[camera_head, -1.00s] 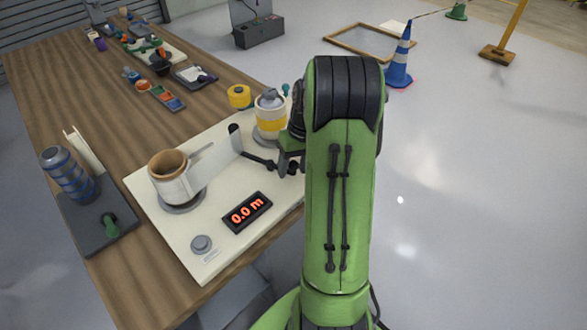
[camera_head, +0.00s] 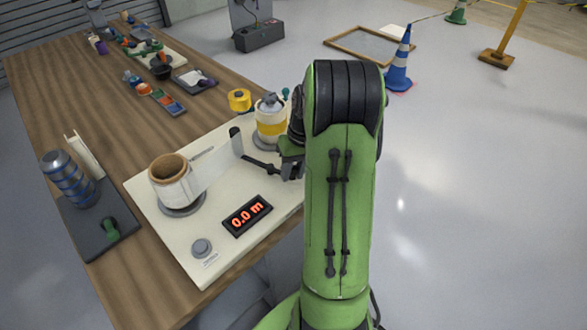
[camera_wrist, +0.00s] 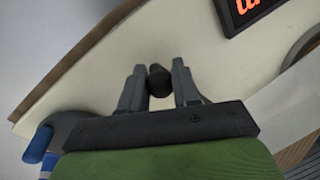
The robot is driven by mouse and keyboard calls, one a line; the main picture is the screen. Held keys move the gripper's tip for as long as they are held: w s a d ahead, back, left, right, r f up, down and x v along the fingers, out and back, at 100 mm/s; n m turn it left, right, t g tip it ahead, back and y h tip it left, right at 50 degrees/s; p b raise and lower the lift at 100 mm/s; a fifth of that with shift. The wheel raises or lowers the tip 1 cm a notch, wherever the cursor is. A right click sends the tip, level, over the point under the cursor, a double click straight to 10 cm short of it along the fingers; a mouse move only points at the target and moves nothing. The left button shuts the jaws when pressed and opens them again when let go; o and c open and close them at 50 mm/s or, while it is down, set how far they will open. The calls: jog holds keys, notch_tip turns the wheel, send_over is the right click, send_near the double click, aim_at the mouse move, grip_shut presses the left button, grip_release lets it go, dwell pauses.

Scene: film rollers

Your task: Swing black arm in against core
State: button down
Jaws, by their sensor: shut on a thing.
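The black arm (camera_head: 258,163) is a thin dark bar on the cream board, running from an upright black roller (camera_head: 236,142) toward my gripper (camera_head: 282,168). In the wrist view, my gripper (camera_wrist: 158,84) is shut on a dark round knob (camera_wrist: 158,76), apparently the arm's end. In the head view my green arm partly hides the fingers. The brown cardboard core (camera_head: 168,170) stands upright at the board's left, with white film (camera_head: 212,172) at its side stretching toward the roller. The black arm lies apart from the core.
A white and yellow roll (camera_head: 270,122) stands behind the black arm. A display (camera_head: 247,215) reads 0.0 m, with a grey button (camera_head: 201,247) at front. A blue striped cylinder (camera_head: 68,180) stands on a dark tray at left. Yellow tape (camera_head: 239,100) sits behind the board.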

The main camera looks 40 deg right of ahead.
jog(key=a+m, duration=0.1)
jog(key=a+m+p, duration=0.1)
jog(key=m, duration=0.1)
jog(key=shift+s+t, duration=0.15)
jog(key=shift+t, duration=0.15)
jog(key=shift+w+a+m+h, duration=0.1)
jog(key=shift+a+m+h, duration=0.1)
jog(key=shift+a+m, duration=0.55)
jog(key=shift+w+a+m+h, duration=0.1)
jog(key=shift+a+m+h, duration=0.15)
jog(key=shift+m, duration=0.8)
jog(key=c, duration=0.9)
grip_release()
jog(key=shift+a, duration=0.1)
jog(key=shift+o, duration=0.2)
notch_tip(320, 180, up, 16)
jog(key=s+d+p, duration=0.1)
jog(key=s+p, duration=0.1)
jog(key=p, duration=0.3)
jog(key=shift+s+d+f+p, duration=0.25)
jog(key=shift+d+p, duration=0.1)
jog(key=shift+d, duration=0.05)
